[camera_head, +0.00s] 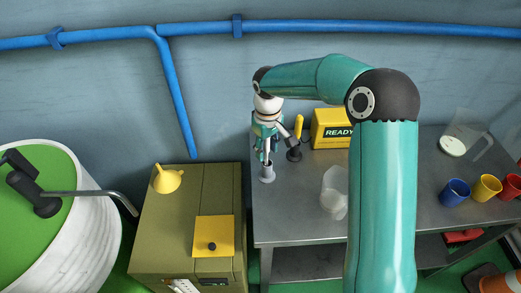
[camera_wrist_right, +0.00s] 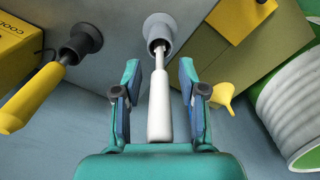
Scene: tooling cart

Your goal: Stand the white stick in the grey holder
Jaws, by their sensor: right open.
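The white stick (camera_wrist_right: 159,105) stands with its thin end in the mouth of the grey holder (camera_wrist_right: 158,28) in the right wrist view. My right gripper (camera_wrist_right: 160,72) is open, with one finger on each side of the stick and gaps showing between fingers and stick. In the head view the grey holder (camera_head: 267,174) stands on the metal cart top near its left edge, and my right gripper (camera_head: 265,148) is just above it, pointing down. The stick is mostly hidden there by the gripper. My left gripper is not in view.
A dark holder (camera_head: 293,155) with a yellow-handled tool (camera_head: 299,124) stands close to the right of the gripper. A yellow READY box (camera_head: 331,127) is behind. A clear container (camera_head: 334,190), a jug (camera_head: 468,137) and coloured cups (camera_head: 455,192) stand farther right. An olive cabinet (camera_head: 160,225) is left.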

